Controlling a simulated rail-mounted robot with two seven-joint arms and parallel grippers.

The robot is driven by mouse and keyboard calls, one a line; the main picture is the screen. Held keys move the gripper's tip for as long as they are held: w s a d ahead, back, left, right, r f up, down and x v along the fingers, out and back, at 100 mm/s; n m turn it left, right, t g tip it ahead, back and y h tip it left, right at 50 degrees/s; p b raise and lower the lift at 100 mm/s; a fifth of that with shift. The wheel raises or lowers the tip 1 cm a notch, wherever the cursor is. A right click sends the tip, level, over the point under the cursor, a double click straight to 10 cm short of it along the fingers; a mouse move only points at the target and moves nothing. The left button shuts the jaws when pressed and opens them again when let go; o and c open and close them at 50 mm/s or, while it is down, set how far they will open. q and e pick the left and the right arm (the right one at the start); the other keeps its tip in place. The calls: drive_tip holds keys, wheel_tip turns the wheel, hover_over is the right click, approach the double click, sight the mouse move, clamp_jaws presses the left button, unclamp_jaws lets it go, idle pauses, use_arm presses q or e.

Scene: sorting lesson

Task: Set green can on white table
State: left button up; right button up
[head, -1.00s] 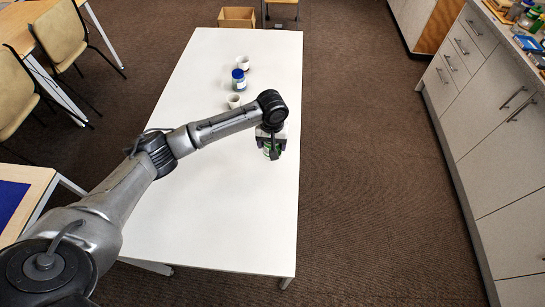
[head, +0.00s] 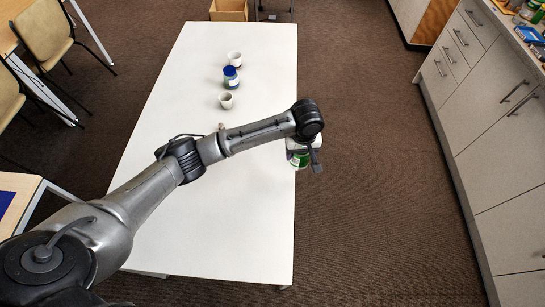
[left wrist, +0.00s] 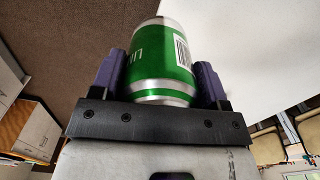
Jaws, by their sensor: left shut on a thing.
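The green can (head: 301,160) is held in my left gripper (head: 304,157), at the right edge of the white table (head: 240,215) in the head view. Part of the can shows past that edge against the brown floor. I cannot tell its height above the tabletop. In the left wrist view the green can (left wrist: 163,62) with silver ends sits between the two purple-grey fingers of my left gripper (left wrist: 160,80). The white table (left wrist: 262,45) fills the upper right there, with floor at the left. My right gripper is not in view.
A white cup (head: 235,58), a blue-lidded jar (head: 231,78) and another cup (head: 225,101) stand in a row on the far half of the table. A small tan thing (head: 221,127) shows just behind my arm. Cabinets (head: 500,130) stand at the right. The near tabletop is clear.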

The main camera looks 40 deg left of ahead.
use_arm(q)
drive_tip(key=shift+s+a+f+b, duration=0.1)
drive_tip(key=shift+a+f+b, duration=0.9)
drive_tip(key=shift+a+f, duration=1.8)
drive_tip(key=shift+a+f+b, duration=1)
drive_tip(key=shift+a+f, duration=1.55)
drive_tip(key=shift+a, duration=0.35)
drive_tip(key=o, duration=0.9)
